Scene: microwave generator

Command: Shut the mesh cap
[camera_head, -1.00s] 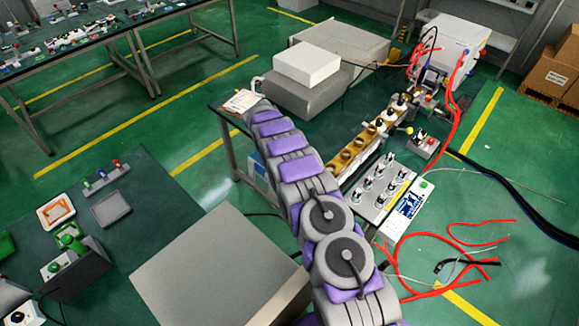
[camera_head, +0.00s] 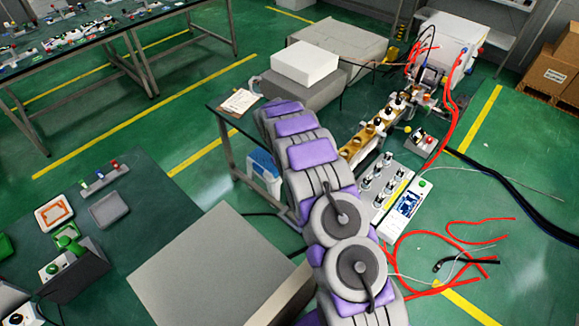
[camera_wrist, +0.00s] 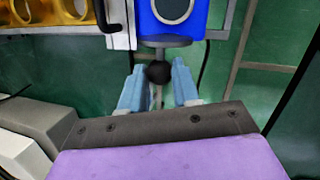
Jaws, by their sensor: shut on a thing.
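In the wrist view my gripper (camera_wrist: 158,84) has two light blue fingers, one on each side of a round black knob (camera_wrist: 158,72). The gripper is shut on this knob. A flat grey disc (camera_wrist: 165,41) lies just beyond the knob, in front of a blue box (camera_wrist: 203,18) with a round, pale-rimmed opening. I cannot make out any mesh, so I cannot tell whether the disc and knob are the mesh cap. In the head view my gripper is hidden behind my purple and grey arm. A blue and white container (camera_head: 264,170) shows left of the arm.
A brass-coloured block with round holes (camera_wrist: 42,12) is at upper left in the wrist view. In the head view, a panel with several posts (camera_head: 378,185) and red cables (camera_head: 425,235) lie right of my arm. A large grey box (camera_head: 205,265) stands at lower left.

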